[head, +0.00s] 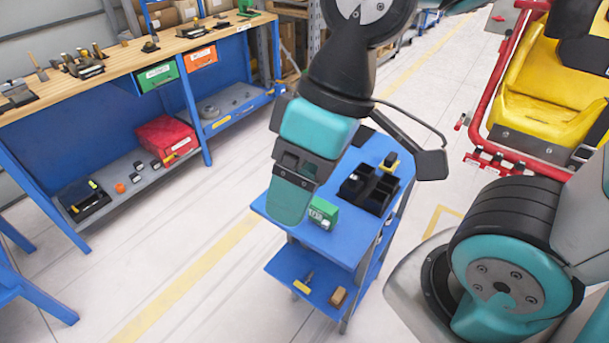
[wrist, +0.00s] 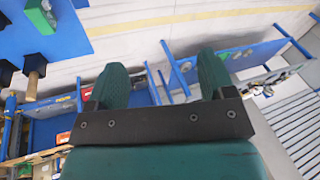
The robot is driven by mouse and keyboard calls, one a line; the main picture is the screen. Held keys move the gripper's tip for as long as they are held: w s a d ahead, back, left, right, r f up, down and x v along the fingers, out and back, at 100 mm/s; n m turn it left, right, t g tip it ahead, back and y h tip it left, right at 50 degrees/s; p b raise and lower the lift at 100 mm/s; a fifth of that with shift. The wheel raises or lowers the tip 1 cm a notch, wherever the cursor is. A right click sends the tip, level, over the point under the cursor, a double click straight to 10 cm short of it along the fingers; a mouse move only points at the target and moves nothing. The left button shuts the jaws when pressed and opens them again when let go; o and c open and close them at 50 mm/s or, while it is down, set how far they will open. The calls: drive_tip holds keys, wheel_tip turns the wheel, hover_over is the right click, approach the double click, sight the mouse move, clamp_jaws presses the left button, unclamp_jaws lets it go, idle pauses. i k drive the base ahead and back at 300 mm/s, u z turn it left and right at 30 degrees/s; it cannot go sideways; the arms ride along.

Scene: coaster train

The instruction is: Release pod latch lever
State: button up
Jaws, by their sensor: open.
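My gripper (head: 291,203) hangs over the blue cart, pointing down in the head view. In the wrist view its two green fingers (wrist: 162,85) stand apart with nothing between them. A yellow coaster seat (head: 548,85) in a red tubular frame (head: 478,100) stands at the upper right of the head view, well away from my gripper. I cannot make out a latch lever for certain; small dark and red fittings (head: 484,160) show at the frame's lower edge.
The blue cart (head: 335,243) carries a green box (head: 322,212) and a black divided tray (head: 368,188) close to my gripper. A workbench (head: 120,60) with tools, bins and a red case (head: 167,140) stands at the left. Open floor (head: 190,240) lies between bench and cart.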

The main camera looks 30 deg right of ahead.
sight(459, 124)
drive_tip(key=z, duration=1.7)
drive_tip(key=k, duration=0.5)
drive_tip(key=z, duration=1.4)
drive_tip(key=i, duration=1.25)
drive_tip(key=u, duration=1.15)
